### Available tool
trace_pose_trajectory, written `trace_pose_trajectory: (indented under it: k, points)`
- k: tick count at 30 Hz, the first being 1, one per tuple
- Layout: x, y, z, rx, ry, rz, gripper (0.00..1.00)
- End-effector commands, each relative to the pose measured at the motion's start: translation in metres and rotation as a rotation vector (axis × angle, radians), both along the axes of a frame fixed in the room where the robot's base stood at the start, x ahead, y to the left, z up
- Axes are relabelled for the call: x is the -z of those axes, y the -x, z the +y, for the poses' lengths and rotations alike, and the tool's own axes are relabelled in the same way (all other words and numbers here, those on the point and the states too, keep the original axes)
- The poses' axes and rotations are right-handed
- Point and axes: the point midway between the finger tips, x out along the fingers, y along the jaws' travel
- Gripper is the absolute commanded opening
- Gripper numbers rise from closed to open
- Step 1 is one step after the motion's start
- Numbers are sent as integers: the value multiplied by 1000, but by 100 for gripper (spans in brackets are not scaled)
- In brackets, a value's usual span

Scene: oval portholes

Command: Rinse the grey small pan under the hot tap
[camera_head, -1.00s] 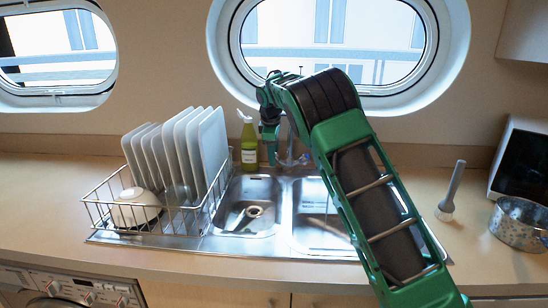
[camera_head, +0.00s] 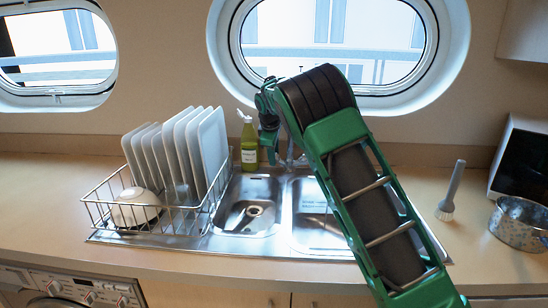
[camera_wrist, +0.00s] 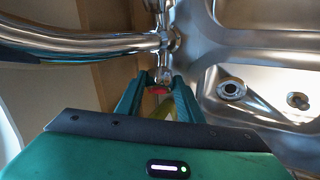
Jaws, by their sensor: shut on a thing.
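The grey small pan (camera_head: 518,224), speckled, stands upright on the counter at the far right of the head view, away from my arm. My gripper (camera_head: 271,157) is at the back of the sink, beside the tap (camera_head: 290,155), which my arm partly hides. In the wrist view my gripper (camera_wrist: 160,82) has its two green fingers on either side of a small red-marked tap handle (camera_wrist: 158,89) and is shut on it. The chrome spout (camera_wrist: 80,42) runs off to the left there. I cannot tell whether water runs.
The steel sink has a left bowl (camera_head: 248,212) and a right bowl (camera_head: 312,232), partly behind my arm. A wire rack (camera_head: 150,222) holds several white plates and a bowl. A brush (camera_head: 452,190) stands on the right counter.

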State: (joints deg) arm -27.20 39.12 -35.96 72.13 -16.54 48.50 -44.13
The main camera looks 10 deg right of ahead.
Motion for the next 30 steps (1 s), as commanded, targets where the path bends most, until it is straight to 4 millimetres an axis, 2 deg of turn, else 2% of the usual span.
trace_pose_trajectory:
  k: [12,25,26,27,30]
  points:
    - [3,4,4,221,10,-237,11]
    - [4,5,4,246,11,-264,12]
    - [4,5,4,246,11,-264,41]
    - [4,5,4,246,11,-264,51]
    - [3,5,4,246,11,-264,53]
